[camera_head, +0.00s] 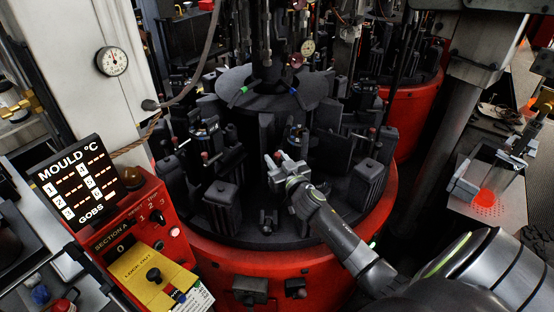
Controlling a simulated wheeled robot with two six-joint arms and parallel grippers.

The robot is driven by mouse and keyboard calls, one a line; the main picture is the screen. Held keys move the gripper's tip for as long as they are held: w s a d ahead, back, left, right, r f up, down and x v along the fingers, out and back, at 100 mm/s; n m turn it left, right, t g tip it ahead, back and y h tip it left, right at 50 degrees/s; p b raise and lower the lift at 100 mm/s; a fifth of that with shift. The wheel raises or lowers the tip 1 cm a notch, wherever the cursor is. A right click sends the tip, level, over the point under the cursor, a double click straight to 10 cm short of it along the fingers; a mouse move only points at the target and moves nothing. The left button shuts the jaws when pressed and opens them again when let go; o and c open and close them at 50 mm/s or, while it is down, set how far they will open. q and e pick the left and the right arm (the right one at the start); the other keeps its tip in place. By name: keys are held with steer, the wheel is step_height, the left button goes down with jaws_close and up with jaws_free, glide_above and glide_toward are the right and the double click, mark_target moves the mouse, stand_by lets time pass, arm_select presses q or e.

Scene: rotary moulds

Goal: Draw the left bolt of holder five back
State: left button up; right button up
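The round mould machine (290,248) has a red base and a dark turntable carrying several dark mould holders. Small red-tipped bolts stand among the holders, one on the left side (205,156) and one on the right side (372,131). I cannot read any holder number, so holder five and its left bolt cannot be told for sure. My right gripper (279,160) reaches in from the lower right to the middle front of the turntable. A small reddish tip shows at its fingers; I cannot tell whether they grip it. My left gripper is not in view.
A red control box (150,225) with a yellow lock-out panel (150,270) stands at the lower left, beside a mould temperature display (75,180). Upright rods and a dark central column (265,40) rise above the turntable. A grey pillar (465,85) stands to the right.

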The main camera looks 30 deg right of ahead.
jaws_close()
steer(key=shift+s+a+f, duration=0.1)
steer(key=shift+s+a, duration=0.9)
steer(key=shift+s, duration=0.15)
steer(key=shift+c, duration=1.8)
jaws_free()
steer(key=o, duration=0.4)
steer(key=shift+s+a, duration=0.2)
steer(key=shift+c, duration=0.2)
